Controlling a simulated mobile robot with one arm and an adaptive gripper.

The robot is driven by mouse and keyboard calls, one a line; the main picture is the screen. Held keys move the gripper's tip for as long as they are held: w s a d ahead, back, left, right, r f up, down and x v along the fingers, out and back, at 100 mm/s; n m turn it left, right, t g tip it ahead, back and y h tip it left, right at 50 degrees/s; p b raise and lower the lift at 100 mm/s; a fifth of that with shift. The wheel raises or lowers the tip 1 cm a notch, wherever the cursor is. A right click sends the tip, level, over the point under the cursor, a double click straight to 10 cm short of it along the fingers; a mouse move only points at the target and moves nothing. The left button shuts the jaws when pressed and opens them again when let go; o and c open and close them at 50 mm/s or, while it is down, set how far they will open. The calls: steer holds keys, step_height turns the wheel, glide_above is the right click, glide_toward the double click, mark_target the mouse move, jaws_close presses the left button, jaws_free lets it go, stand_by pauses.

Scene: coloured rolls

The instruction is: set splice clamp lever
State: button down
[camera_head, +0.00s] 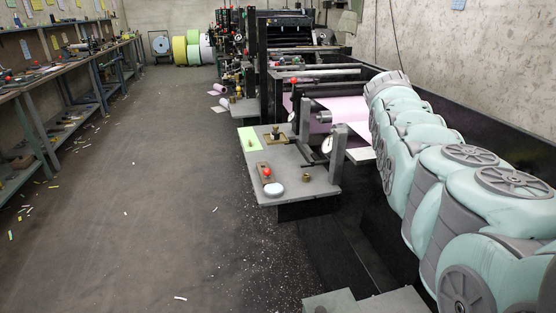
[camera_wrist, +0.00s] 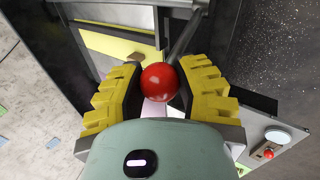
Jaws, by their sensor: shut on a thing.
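In the wrist view a glossy red ball knob (camera_wrist: 160,82) sits on the end of a dark lever rod (camera_wrist: 185,35) that runs up and to the right. My gripper (camera_wrist: 162,90), with its yellow ribbed finger pads, is closed around the knob, one finger on each side. The lever's far end and its pivot are not clear. In the head view my arm reaches toward the machine from the right, and its gripper end is hidden.
A grey worktable (camera_head: 310,187) beside the machine carries a wooden block with a red knob (camera_head: 267,172), a white disc (camera_head: 273,189) and upright posts. Pink web (camera_head: 345,108) runs through the machine. A workbench (camera_head: 75,70) lines the left wall. The floor between is open, with scraps.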

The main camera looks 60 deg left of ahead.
steer(key=c, duration=0.6)
jaws_free()
steer(key=shift+o, duration=0.2)
steer(key=v, duration=1.2)
